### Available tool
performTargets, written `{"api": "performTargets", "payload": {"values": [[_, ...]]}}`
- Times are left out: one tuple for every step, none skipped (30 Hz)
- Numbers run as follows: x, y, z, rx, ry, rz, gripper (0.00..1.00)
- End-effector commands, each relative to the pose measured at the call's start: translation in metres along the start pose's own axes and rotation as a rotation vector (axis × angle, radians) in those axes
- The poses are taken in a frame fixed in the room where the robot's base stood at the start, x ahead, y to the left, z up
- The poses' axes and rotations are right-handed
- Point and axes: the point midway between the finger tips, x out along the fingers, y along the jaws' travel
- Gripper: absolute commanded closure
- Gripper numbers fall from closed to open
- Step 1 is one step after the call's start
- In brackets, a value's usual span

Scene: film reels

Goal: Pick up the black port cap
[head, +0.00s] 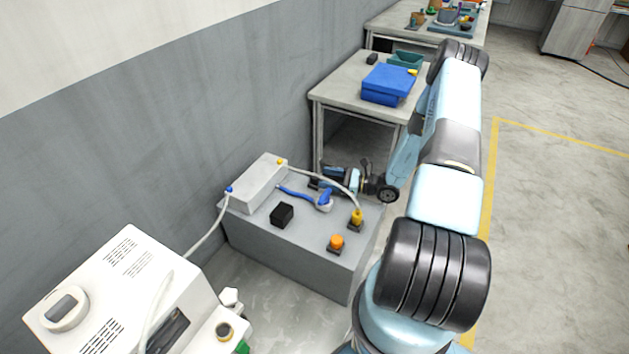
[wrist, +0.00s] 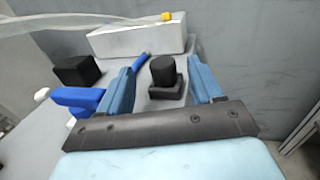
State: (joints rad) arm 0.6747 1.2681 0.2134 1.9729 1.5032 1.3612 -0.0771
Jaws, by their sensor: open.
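The black port cap (wrist: 163,69) is a dark round knob on a dark square base (wrist: 166,90), upright on the grey bench. In the wrist view my gripper (wrist: 164,78) is open, with one blue finger left of the cap and one right of it. Gaps show between the cap and both fingers, and nothing is held. In the head view my gripper (head: 326,181) is low over the far right part of the grey bench (head: 290,247). There I cannot clearly tell the cap from the dark gripper parts.
A white box (head: 258,182) stands behind, with a hose to a yellow connector (head: 356,217). An orange cap (head: 337,241) is at the front. The wall is close behind.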

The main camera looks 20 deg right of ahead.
Motion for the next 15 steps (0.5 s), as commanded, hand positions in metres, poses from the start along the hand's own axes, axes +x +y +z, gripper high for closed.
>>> {"api": "performTargets", "payload": {"values": [[0.003, 0.0, 0.0, 0.0, 0.0, 0.001, 0.35], [0.005, 0.0, -0.001, 0.0, 0.0, 0.001, 0.35], [0.009, 0.0, -0.001, 0.0, 0.0, 0.002, 0.35], [0.012, -0.001, -0.002, 0.0, 0.0, 0.002, 0.35], [0.016, -0.001, -0.002, 0.0, 0.0, 0.002, 0.35], [0.021, -0.001, -0.003, 0.0, 0.0, 0.003, 0.35], [0.025, -0.002, -0.004, 0.0, 0.0, 0.003, 0.35], [0.029, -0.002, -0.004, 0.0, 0.0, 0.003, 0.35], [0.035, -0.002, -0.004, 0.0, 0.001, 0.002, 0.35], [0.039, -0.002, -0.004, 0.0, 0.001, 0.003, 0.35], [0.043, -0.002, -0.004, 0.0, 0.001, 0.003, 0.35], [0.046, -0.002, -0.004, 0.0, 0.001, 0.002, 0.35], [0.048, -0.002, -0.004, 0.0, 0.001, 0.001, 0.35], [0.05, -0.003, -0.004, 0.0, 0.001, 0.0, 0.35], [0.051, -0.003, -0.004, 0.0, 0.001, 0.0, 0.35]]}}
